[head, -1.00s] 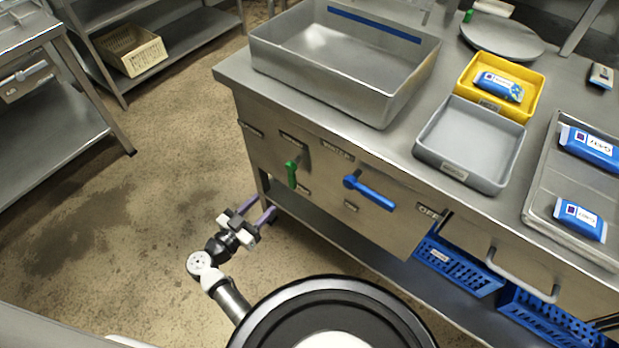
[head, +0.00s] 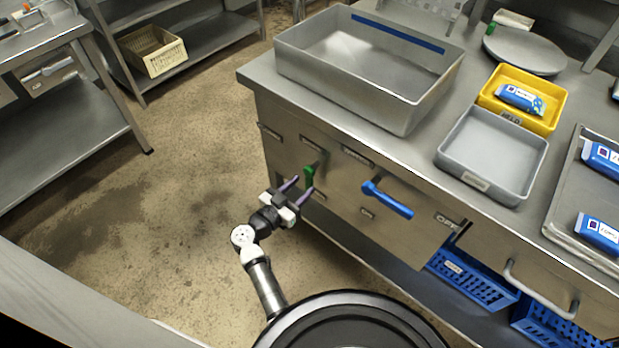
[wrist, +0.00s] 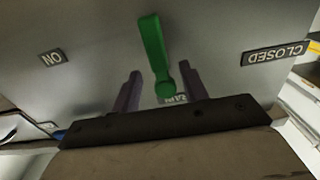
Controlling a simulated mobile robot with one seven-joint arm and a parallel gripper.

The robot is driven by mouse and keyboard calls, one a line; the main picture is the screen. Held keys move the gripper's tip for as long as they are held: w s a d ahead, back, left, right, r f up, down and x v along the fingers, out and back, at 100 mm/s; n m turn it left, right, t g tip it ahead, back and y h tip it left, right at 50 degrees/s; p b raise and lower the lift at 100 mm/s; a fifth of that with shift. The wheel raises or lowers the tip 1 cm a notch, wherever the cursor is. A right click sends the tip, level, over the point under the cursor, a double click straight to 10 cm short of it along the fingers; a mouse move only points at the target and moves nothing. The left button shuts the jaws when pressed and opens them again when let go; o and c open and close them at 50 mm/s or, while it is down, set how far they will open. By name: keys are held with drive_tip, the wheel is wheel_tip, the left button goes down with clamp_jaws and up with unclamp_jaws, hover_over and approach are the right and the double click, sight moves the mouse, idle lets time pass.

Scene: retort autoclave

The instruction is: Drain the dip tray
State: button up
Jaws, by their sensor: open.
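The dip tray (head: 330,92) is a large grey metal basin with a blue strip inside its far wall, on the left end of the counter. A green lever handle (head: 309,176) hangs on the front panel below it; it also shows in the wrist view (wrist: 153,50), close ahead. A blue lever handle (head: 388,199) sits to its right on the same panel. My gripper (head: 298,186) is at the green handle; its purple fingers (wrist: 160,88) are open, one on each side of the handle's lower end. I cannot tell whether they touch it.
On the counter stand a grey bin (head: 470,182), a yellow bin (head: 552,100) with a blue packet, and a metal tray (head: 560,217) with blue packets. Blue baskets (head: 470,280) sit under the counter. Floor to the left is clear.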

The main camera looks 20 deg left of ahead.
sight(308, 182)
drive_tip(key=shift+x, duration=2.15)
drive_tip(key=shift+c, duration=0.3)
clamp_jaws()
